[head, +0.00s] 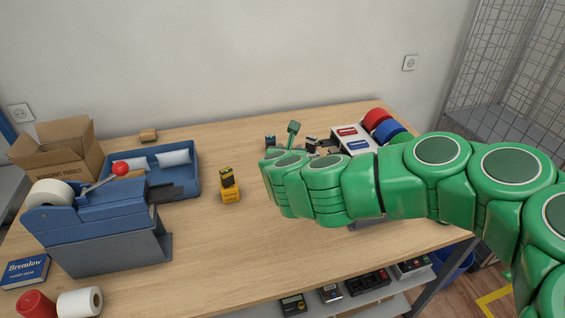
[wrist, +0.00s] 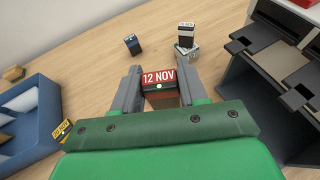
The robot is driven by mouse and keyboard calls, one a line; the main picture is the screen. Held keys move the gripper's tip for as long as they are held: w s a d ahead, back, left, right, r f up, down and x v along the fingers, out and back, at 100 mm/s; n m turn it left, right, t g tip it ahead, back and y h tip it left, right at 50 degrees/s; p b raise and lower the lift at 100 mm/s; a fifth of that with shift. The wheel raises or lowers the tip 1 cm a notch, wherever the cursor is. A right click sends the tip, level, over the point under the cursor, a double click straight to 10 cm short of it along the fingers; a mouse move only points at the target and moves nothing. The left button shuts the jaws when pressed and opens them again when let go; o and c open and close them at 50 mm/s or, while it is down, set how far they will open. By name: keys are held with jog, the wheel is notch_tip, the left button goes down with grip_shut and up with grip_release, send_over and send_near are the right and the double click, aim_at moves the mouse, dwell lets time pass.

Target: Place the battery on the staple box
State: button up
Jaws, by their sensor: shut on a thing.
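My gripper (wrist: 158,92) is shut on a small dark block (wrist: 160,86) with a red face reading "12 NOV". I cannot tell for certain whether this block is the battery. In the head view my green arm hides the gripper's jaws and the held block. A yellow box (head: 230,196) stands mid-table with a black, yellow-topped block (head: 227,177) on it. No readable label shows which box is the staple box.
A dark blue-grey block (wrist: 132,44) stands alone ahead of my gripper. A blue tray (head: 190,156), a blue press (head: 95,215) and an open carton (head: 62,150) are at left. A dark rack (wrist: 240,80) is close on the right. Bare tabletop (head: 210,260) lies in front.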

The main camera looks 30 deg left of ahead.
jog(key=shift+w+a+f, duration=0.95)
jog(key=shift+w+f, duration=0.2)
jog(key=shift+f, duration=0.15)
jog(key=shift+w+a+f, duration=1)
jog(key=shift+w+f, duration=0.2)
jog(key=shift+f, duration=0.1)
jog(key=shift+w+a+f, duration=0.95)
jog(key=shift+w+f, duration=0.2)
jog(key=shift+f, duration=1.7)
jog(key=shift+f, duration=0.1)
jog(key=o, duration=1.1)
jog(key=v, duration=1.2)
